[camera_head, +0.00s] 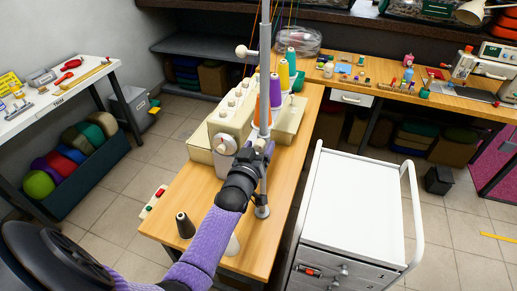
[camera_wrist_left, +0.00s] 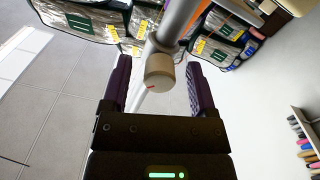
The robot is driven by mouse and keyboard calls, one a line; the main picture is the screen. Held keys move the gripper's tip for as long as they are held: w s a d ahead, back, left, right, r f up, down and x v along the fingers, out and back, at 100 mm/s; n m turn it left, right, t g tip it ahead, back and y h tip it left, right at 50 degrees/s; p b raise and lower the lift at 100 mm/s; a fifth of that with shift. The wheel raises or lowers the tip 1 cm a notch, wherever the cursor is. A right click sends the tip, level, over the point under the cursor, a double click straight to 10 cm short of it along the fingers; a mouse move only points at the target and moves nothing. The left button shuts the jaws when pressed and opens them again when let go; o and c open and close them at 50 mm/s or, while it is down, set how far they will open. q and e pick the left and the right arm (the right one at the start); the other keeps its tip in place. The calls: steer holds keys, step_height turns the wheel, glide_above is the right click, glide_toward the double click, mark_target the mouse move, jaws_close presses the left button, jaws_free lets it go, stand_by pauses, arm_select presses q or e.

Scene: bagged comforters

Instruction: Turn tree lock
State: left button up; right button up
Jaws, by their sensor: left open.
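A grey metal pole (camera_head: 265,70) stands at the sewing machine (camera_head: 232,125), with a white round-ended knob (camera_head: 243,51) sticking out on its left side high up. My left gripper (camera_head: 262,147) is beside the lower pole, pointing up and away. In the left wrist view my left gripper (camera_wrist_left: 158,80) is open, and a pale round knob (camera_wrist_left: 159,72) with a red mark shows between its dark purple fingers, with a gap on each side. The pole (camera_wrist_left: 180,20) runs behind it. I cannot tell whether it is the same knob. My right gripper is not in view.
Coloured thread cones (camera_head: 284,76) stand close to the pole. A dark cone (camera_head: 185,225) is on the wooden table (camera_head: 185,195) near my left arm. A white drawer cart (camera_head: 350,195) stands to the right. Bagged comforters (camera_wrist_left: 225,35) show above in the left wrist view.

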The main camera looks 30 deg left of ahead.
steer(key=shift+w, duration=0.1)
arm_select(q)
steer(key=c, duration=0.9)
jaws_close()
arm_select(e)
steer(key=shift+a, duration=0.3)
